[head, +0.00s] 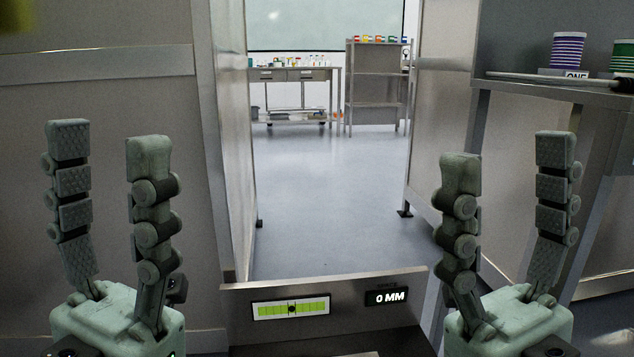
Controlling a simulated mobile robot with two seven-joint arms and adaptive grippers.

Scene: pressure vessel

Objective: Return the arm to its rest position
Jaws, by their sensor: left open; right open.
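My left gripper (108,140) stands upright at the lower left of the head view. Its two fingers are apart, with nothing between them. My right gripper (508,152) stands upright at the lower right. Its fingers are also apart and empty. Both grippers point up and appear clear of the objects in view. The arms below the gripper bases are mostly cut off by the bottom edge.
A panel (340,285) with a green level gauge and a "0 MM" display is low between the grippers. Metal walls flank a clear floor (330,190). A shelf (560,93) at right holds striped spools and a rod. A bench (295,74) and rack (375,90) stand far back.

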